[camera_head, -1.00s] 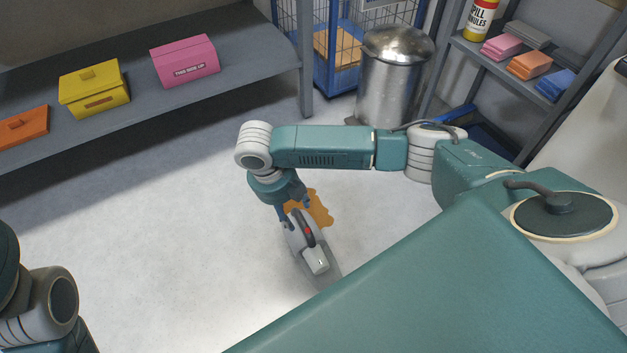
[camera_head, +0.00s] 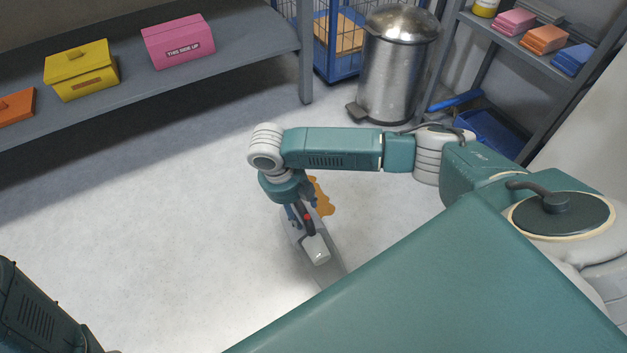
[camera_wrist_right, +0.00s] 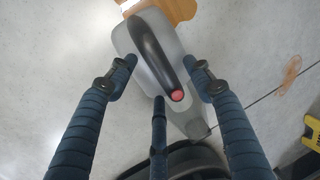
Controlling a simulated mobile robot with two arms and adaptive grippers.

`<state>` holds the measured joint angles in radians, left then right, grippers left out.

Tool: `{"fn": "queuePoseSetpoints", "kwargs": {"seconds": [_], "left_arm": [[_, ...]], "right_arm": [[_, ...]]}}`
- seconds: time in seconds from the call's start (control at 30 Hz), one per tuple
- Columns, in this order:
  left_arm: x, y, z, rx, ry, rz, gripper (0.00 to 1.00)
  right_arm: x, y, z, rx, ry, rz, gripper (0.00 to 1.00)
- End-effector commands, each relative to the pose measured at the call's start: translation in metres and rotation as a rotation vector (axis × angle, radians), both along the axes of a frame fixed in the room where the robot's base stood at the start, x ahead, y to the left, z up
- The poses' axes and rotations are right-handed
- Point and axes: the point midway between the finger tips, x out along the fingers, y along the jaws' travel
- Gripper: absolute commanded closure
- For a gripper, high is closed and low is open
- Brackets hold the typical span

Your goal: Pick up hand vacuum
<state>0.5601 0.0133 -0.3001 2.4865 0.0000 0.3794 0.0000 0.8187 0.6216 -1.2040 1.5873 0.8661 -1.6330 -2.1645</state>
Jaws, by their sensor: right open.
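The hand vacuum (camera_head: 318,249) lies on the floor below my right arm. It has a pale grey body, a dark handle and a red button. My right gripper (camera_head: 301,212) is over its upper end in the head view and hides part of it. In the right wrist view, the vacuum (camera_wrist_right: 179,50) lies between the open fingers of my right gripper (camera_wrist_right: 163,78), with the dark handle along the middle. I cannot tell whether any finger touches it. My left arm shows at the lower left of the head view; its gripper is out of frame.
An orange-brown spill (camera_head: 322,200) lies beside the vacuum. A metal bin (camera_head: 396,75) stands behind, next to a blue cage (camera_head: 333,72). A grey shelf (camera_head: 235,58) holds coloured boxes. A yellow object (camera_wrist_right: 312,132) shows at the wrist view's right edge. Floor to the left is clear.

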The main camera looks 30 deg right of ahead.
Motion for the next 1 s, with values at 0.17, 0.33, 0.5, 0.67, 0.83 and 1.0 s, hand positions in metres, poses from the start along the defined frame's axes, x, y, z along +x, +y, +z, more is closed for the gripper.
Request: {"fn": "queuePoseSetpoints", "kwargs": {"seconds": [0.17, 0.33, 0.5, 0.67, 0.83, 1.0], "left_arm": [[0.000, 0.000, 0.001, 0.000, 0.001, 0.000, 1.00], [0.000, 0.000, 0.001, 0.000, 0.001, 0.000, 1.00], [0.000, 0.000, 0.001, 0.000, 0.001, 0.000, 1.00], [0.001, 0.000, 0.001, 0.001, 0.001, -0.001, 1.00], [0.000, 0.000, 0.003, -0.001, -0.001, -0.001, 1.00], [0.012, 0.001, 0.002, -0.003, 0.037, -0.001, 1.00]], "right_arm": [[0.000, 0.000, 0.001, 0.000, 0.000, 0.000, 0.52], [0.000, 0.000, 0.001, 0.000, 0.000, 0.000, 0.86], [0.001, 0.000, 0.002, 0.000, -0.002, 0.000, 1.00], [0.001, 0.000, 0.002, 0.000, -0.002, 0.000, 1.00], [0.001, 0.000, 0.006, 0.000, -0.002, 0.000, 1.00], [0.001, 0.000, 0.022, 0.000, -0.003, 0.000, 1.00]]}}
